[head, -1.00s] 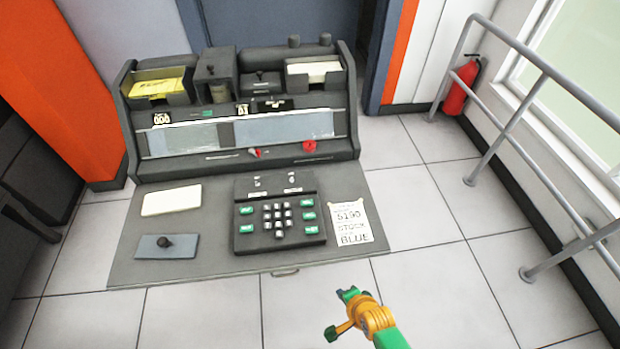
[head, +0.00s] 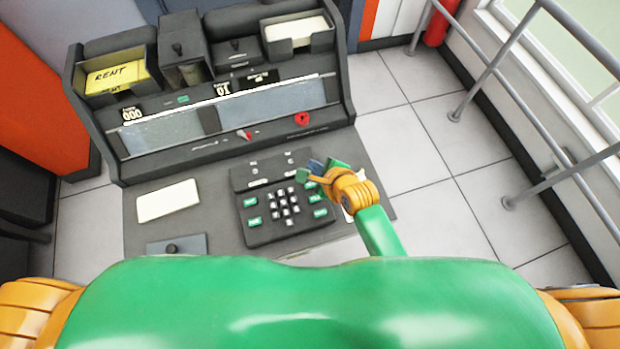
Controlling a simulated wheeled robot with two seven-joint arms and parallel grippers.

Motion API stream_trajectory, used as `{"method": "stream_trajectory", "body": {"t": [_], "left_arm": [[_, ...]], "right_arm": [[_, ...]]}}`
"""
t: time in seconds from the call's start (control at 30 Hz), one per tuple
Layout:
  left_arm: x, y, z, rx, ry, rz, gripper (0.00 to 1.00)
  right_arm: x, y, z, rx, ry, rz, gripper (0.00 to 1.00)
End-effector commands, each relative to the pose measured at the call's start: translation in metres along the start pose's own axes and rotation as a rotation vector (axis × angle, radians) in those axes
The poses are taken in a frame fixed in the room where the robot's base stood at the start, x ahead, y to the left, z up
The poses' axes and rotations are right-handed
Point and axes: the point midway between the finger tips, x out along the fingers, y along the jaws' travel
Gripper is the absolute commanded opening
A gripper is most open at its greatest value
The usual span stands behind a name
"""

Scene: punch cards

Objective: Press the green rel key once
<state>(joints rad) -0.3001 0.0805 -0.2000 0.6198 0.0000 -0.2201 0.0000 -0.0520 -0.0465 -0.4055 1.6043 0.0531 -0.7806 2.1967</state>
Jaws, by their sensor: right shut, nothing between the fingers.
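A dark keypad (head: 266,234) with several white number keys sits on the desk of the punch machine. Green keys stand in columns on both sides of the number keys, such as one at the left (head: 254,221) and one at the lower right (head: 320,212). Their labels are too small to read, so I cannot tell which is rel. My right gripper (head: 306,172) is shut and empty over the keypad's upper right corner, and it hides part of that corner. I cannot tell whether it touches. My left gripper is out of view.
The machine's console (head: 215,160) rises behind the keypad, with a red knob (head: 302,119) and a tray of yellow cards (head: 117,77). A white card (head: 168,200) and a blue-grey plate (head: 177,245) lie left of the keypad. Railings (head: 500,95) stand at the right.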

Motion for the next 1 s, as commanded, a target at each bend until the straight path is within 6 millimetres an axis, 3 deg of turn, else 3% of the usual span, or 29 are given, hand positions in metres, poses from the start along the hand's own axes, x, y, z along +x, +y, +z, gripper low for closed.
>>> {"method": "stream_trajectory", "body": {"t": [0.27, 0.73, 1.0], "left_arm": [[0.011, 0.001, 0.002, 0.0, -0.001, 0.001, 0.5], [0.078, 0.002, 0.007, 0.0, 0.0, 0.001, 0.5], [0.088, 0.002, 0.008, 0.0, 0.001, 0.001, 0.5]], "right_arm": [[0.007, 0.005, -0.006, -0.002, 0.001, 0.0, 0.0], [0.05, 0.037, -0.037, -0.003, 0.001, 0.0, 0.0], [0.062, 0.046, -0.046, -0.001, 0.0, 0.0, 0.0]]}}
